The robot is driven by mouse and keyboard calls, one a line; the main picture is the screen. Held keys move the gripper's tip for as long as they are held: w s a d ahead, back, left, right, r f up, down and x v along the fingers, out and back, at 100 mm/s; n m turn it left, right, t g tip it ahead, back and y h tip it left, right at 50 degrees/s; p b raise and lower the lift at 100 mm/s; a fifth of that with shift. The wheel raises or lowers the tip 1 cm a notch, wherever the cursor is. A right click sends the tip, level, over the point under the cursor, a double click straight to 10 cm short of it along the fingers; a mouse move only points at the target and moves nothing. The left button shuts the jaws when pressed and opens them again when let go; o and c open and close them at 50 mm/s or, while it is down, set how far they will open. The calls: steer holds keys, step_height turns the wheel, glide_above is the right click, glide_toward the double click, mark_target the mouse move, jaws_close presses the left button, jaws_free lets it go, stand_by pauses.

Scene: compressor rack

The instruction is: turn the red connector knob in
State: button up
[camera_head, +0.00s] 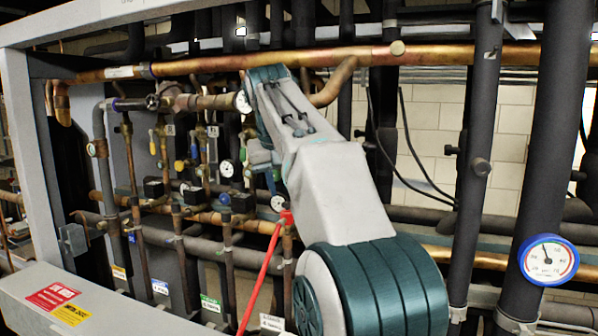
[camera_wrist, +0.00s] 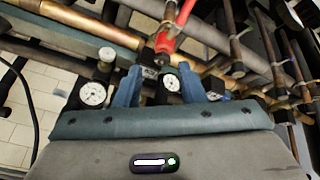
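The red part (camera_head: 285,218) shows in the head view just below my gripper, at the top of a long red bar that slants down to the left. In the wrist view the red part (camera_wrist: 164,42) is ahead of the fingertips, at the top middle, and is apart from them. I cannot tell a separate knob shape on it. My gripper (camera_wrist: 160,76) has two blue fingers spread apart, with nothing held between them. In the head view my gripper (camera_head: 262,168) is partly hidden by my arm.
Copper pipes (camera_head: 330,58) and dark vertical pipes (camera_head: 478,150) surround the arm. Several small gauges (camera_wrist: 93,93) sit close to the fingers. A blue-rimmed gauge (camera_head: 548,260) is at the right. A grey frame beam (camera_head: 90,305) runs along the lower left.

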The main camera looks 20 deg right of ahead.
step_height(320, 180, up, 3)
steer(key=s+d+m+t+y, duration=0.1)
steer(key=m+y, duration=0.1)
steer(key=m, duration=1.5)
steer(key=s+d+m+t+y, duration=0.1)
steer(key=s+m, duration=0.1)
steer(key=m, duration=1.4)
steer(key=b+x, duration=0.3)
steer(key=x, duration=0.7)
steer(key=shift+w, duration=0.2)
steer(key=shift+r+n+y, duration=0.25)
steer(key=shift+n+y, duration=0.05)
steer(key=shift+r+n+y+p, duration=0.25)
steer(key=shift+n+y+p, duration=0.05)
steer(key=shift+p, duration=0.5)
steer(key=shift+s+d+n, duration=0.1)
steer(key=shift+n, duration=0.2)
steer(key=shift+f+n+y+p, duration=0.15)
steer(key=shift+n+y+p, duration=0.15)
steer(key=shift+n+p, duration=0.15)
